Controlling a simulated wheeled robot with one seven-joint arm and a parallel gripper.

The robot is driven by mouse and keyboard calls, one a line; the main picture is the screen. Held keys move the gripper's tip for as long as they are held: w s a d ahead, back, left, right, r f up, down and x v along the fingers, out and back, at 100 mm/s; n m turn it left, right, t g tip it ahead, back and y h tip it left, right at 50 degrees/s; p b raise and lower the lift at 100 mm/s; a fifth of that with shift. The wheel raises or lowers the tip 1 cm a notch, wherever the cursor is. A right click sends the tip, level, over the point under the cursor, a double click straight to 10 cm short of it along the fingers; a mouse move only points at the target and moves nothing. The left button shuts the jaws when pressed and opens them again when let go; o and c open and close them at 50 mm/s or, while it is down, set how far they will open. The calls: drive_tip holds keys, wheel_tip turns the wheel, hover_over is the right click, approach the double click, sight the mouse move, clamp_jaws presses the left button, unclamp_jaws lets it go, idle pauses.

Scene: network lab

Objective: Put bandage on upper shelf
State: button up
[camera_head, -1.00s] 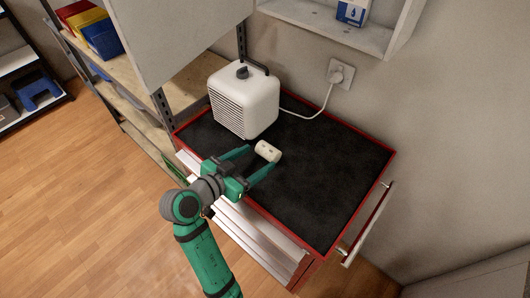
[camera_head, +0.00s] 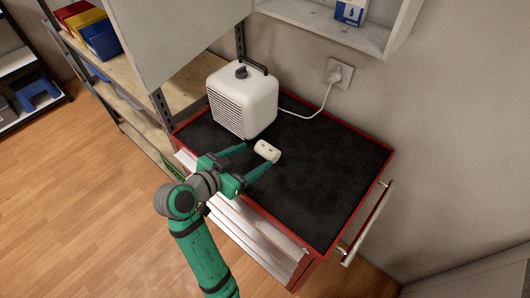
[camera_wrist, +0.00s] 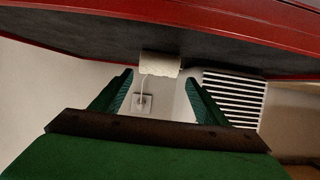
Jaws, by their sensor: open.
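The bandage (camera_head: 267,151), a small off-white roll, lies on the black top of the red cabinet (camera_head: 325,165). My gripper (camera_head: 257,156) is open and empty, its green fingers reaching over the front edge toward the bandage. In the wrist view, which looks upside down, the bandage (camera_wrist: 160,65) shows just beyond and between the open fingertips (camera_wrist: 158,84). The fingers are not closed on it; I cannot tell whether one touches it. The white wall shelf (camera_head: 325,27) at the top right is probably the upper shelf.
A white heater (camera_head: 243,103) stands behind and left of the bandage, its cord running to a wall socket (camera_head: 340,73). A blue and white box (camera_head: 351,12) is on the wall shelf. The cabinet top's right side is clear. A rack with coloured bins (camera_head: 98,38) stands left.

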sight(265, 150)
drive_tip(key=shift+x, duration=3.9)
drive_tip(key=shift+s+d+r, duration=0.1)
drive_tip(key=shift+d, duration=0.05)
drive_tip(key=shift+c, duration=0.6)
drive_tip(key=c, duration=0.8)
drive_tip(key=shift+r, duration=0.15)
